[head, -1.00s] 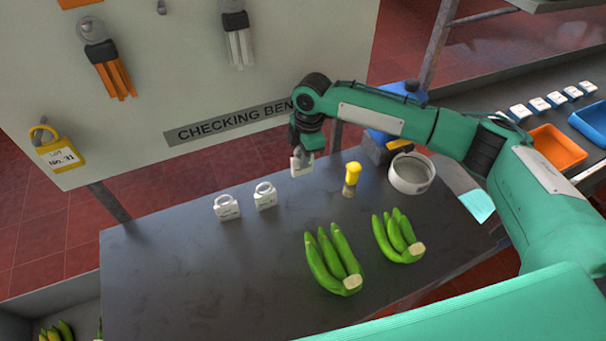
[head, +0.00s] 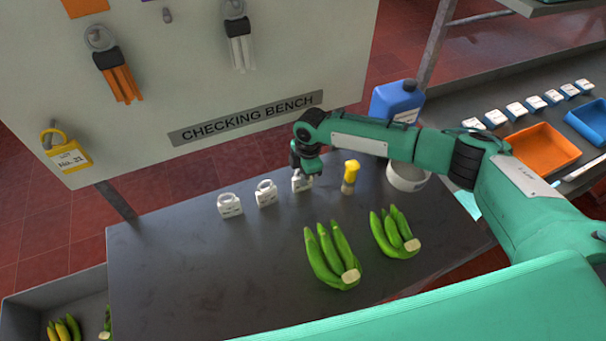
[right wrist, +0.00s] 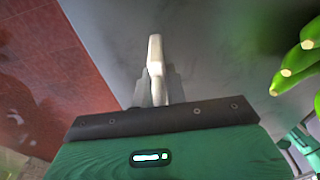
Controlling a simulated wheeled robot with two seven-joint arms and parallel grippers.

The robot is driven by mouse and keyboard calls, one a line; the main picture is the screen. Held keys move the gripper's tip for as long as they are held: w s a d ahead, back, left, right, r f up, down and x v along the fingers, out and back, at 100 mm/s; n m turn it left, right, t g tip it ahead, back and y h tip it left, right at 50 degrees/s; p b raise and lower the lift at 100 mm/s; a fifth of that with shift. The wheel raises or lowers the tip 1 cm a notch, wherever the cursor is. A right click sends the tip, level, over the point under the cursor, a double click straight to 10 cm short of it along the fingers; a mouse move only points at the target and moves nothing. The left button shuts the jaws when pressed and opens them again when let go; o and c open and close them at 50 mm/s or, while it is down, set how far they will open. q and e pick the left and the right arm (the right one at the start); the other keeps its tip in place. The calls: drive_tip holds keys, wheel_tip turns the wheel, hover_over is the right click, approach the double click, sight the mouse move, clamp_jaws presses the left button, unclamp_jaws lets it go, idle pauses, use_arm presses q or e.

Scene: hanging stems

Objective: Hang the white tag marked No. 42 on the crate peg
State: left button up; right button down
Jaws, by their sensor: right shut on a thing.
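My right gripper (head: 303,170) is shut on a white tag (head: 302,184) low at the bench's back edge. I cannot tell whether the tag touches the bench. The right wrist view shows the same tag (right wrist: 156,52), edge-on, between the fingers (right wrist: 157,85). Two similar white tags with loops, one left (head: 230,206) and one nearer (head: 266,194), stand to its left. Their markings are too small to read. A yellow tag (head: 70,158) reading No. 31 hangs on the board's lower left. I cannot make out which peg is the crate peg. My left gripper is out of view.
Two green banana bunches (head: 331,257) (head: 395,233) lie at the front of the dark bench (head: 190,270). A yellow-topped brush (head: 350,177) and white bowl (head: 407,178) stand right of the gripper. The board (head: 200,90) rises behind. The bench's left is clear.

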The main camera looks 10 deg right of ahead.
drive_tip(key=shift+f, duration=0.2)
drive_tip(key=c, duration=1.4)
unclamp_jaws()
drive_tip(key=shift+c, duration=0.2)
drive_tip(key=shift+b, duration=0.4)
drive_tip(key=r+b, duration=0.2)
drive_tip(key=d+r+b, duration=0.1)
drive_tip(key=r, duration=0.1)
drive_tip(key=shift+w+d+r, duration=0.1)
drive_tip(key=shift+w, duration=0.3)
wheel_tip(320, 180, up, 10)
drive_tip(key=d+b, duration=0.1)
drive_tip(key=shift+f+b, duration=0.25)
drive_tip(key=shift+b, duration=0.05)
